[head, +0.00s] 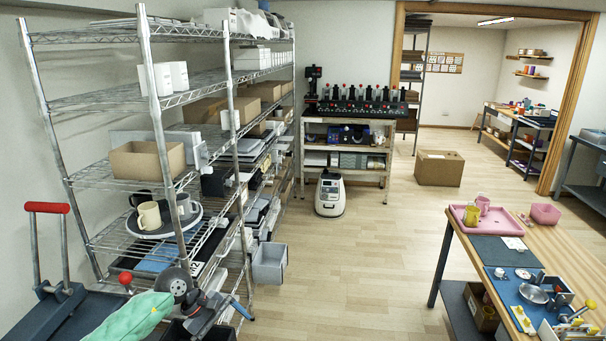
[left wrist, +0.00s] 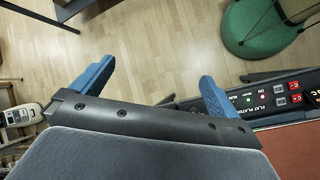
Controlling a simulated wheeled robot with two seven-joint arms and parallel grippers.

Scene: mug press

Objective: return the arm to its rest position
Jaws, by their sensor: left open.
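My left gripper (left wrist: 155,85) is open and empty in the left wrist view. Its two blue fingers stand wide apart, with bare floor seen between them. In the head view my left arm comes in at the bottom left, and its gripper (head: 220,316) hangs low in front of the wire shelving. The gripper appears apart from everything around it. My right gripper is in neither view.
A control panel (left wrist: 268,99) lies close by the right finger in the left wrist view, with a green round object (left wrist: 262,28) beyond. Wire shelving (head: 178,100) holds a cream mug (head: 149,215). A worktable (head: 462,226) stands right. The middle floor is clear.

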